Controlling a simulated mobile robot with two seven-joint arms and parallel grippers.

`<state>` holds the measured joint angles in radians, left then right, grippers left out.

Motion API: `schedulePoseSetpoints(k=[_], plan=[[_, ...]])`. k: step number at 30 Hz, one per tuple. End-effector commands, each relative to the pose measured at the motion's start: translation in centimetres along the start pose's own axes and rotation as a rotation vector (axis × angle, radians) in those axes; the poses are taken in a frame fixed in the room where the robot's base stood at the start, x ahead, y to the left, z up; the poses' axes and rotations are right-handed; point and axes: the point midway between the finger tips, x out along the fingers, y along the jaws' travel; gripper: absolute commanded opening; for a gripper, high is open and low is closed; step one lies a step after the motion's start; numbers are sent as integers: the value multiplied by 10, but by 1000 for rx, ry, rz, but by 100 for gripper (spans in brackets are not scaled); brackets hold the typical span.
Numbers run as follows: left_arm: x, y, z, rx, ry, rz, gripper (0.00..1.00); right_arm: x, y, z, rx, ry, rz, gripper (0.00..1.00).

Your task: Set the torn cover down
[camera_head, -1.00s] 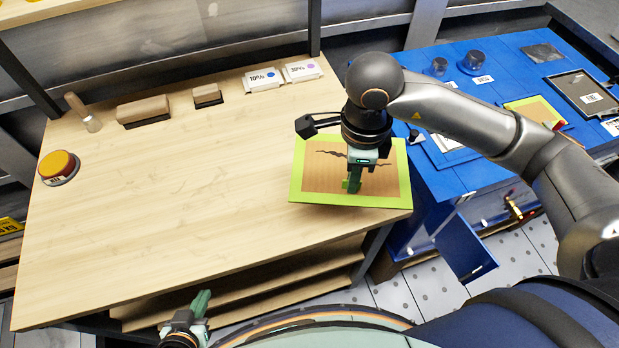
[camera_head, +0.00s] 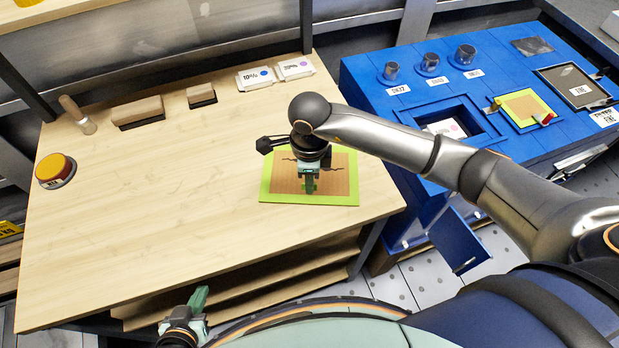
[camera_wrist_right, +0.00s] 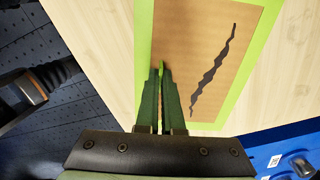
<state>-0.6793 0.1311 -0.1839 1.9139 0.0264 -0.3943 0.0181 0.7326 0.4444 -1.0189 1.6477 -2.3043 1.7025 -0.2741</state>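The torn cover (camera_head: 340,186) is a brown panel with a lime green border and a jagged dark tear. It is flat over the right end of the wooden table (camera_head: 170,210), on the surface or very close to it. My right gripper (camera_head: 309,187) points down over the cover. In the right wrist view, its green fingers (camera_wrist_right: 161,72) are shut on a thin bright green part of the cover (camera_wrist_right: 208,60), beside the tear. My left gripper (camera_head: 200,298) is low at the table's front edge, away from the cover; its finger gap is not clear.
A blue bench (camera_head: 380,75) stands to the right, with knobs, an intact green-bordered cover (camera_head: 524,107) and an open recess. Wooden blocks (camera_head: 138,111), two white boxes (camera_head: 256,78) and a yellow button (camera_head: 54,170) line the table's back and left. The table's middle is clear.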

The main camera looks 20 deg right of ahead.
Motion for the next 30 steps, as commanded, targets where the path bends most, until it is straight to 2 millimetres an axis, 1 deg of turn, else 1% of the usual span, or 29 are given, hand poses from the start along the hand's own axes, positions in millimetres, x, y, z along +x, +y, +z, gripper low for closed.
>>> schedulePoseSetpoints(k=[4,8,9,16,25,28,30], plan=[[0,0,0,0,1,0,0,0,0,0,0,-1,-1,0],[4,0,4,0,1,0,0,4,0,0,-1,-1,-1,0],[3,0,2,0,1,0,0,3,0,0,-1,-1,-1,8],[2,0,2,0,1,0,0,2,0,0,0,-1,-1,34],[1,0,0,0,2,0,0,0,0,0,0,-1,0,34],[0,0,-1,0,3,0,0,-7,-1,0,-1,-3,-3,34],[1,0,0,0,3,0,0,-19,-2,1,-1,-4,-5,34]])
